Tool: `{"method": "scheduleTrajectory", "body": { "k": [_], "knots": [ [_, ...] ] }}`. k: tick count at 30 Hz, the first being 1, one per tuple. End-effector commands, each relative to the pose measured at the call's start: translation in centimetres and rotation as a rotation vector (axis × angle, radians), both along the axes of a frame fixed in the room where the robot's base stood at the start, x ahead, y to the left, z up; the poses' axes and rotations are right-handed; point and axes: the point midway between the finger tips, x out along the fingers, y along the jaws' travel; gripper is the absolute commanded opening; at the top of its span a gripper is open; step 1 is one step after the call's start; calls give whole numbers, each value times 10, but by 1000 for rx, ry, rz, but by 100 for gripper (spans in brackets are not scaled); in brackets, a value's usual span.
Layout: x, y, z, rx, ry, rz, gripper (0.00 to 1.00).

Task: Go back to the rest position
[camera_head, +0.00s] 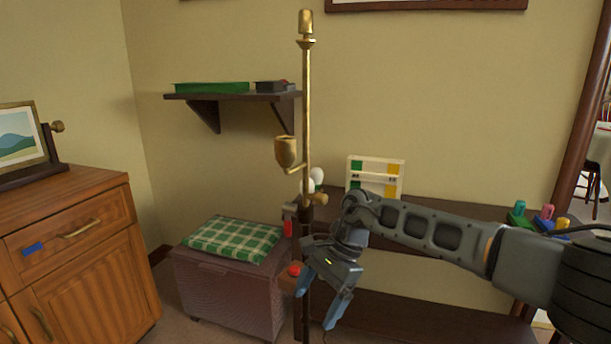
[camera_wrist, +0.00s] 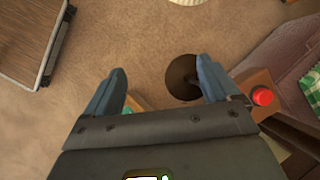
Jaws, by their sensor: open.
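My gripper (camera_head: 322,300) is open, with its blue-grey fingers pointing down and nothing between them. In the head view it hangs in front of the brass and dark wood stand (camera_head: 306,130), close to a red button on a wooden block (camera_head: 292,271). In the wrist view the fingers of my gripper (camera_wrist: 165,85) are spread wide over the carpet. The dark round base of the stand (camera_wrist: 181,78) lies below, near the right finger. The red button (camera_wrist: 263,97) shows just right of that finger; I cannot tell whether they touch.
A wooden cabinet (camera_head: 95,270) stands at the left. A woven chest (camera_head: 225,290) with a green checked cushion (camera_head: 233,240) stands left of the stand. A dark table (camera_head: 440,208) lies behind my arm, with coloured pieces (camera_head: 545,216) at its right. Bare carpet (camera_wrist: 150,40) shows below my gripper.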

Motion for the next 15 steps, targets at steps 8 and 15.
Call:
{"method": "scheduleTrajectory", "body": {
  "k": [8, 15],
  "knots": [
    [-119, 149, -25, 421, 334, -143, 89],
    [-199, 225, 9, 735, 690, -319, 89]
  ]
}}
